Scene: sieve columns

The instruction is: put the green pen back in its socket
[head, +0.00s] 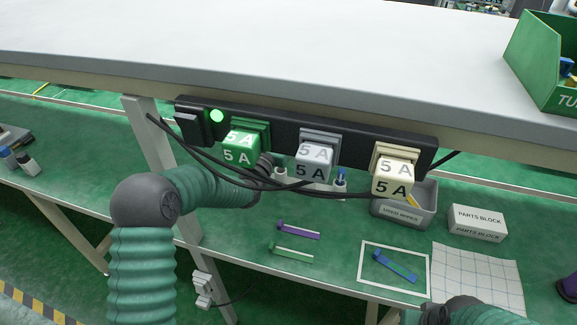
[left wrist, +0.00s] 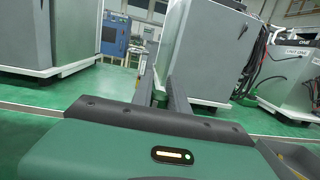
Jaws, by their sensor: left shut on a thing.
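In the head view my left arm comes in from the left, and its end (head: 265,166) is largely hidden behind a green plug block (head: 240,146) marked 5 A. In the left wrist view my left gripper (left wrist: 161,80) has its two dark fingers close together, with a small green thing (left wrist: 160,98) between them. I cannot tell whether this is a pen. No pen socket can be made out. My right gripper is not in view.
A black power strip (head: 354,144) on the bench edge also holds a grey block (head: 314,157) and a cream block (head: 394,174). Black cables droop across.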

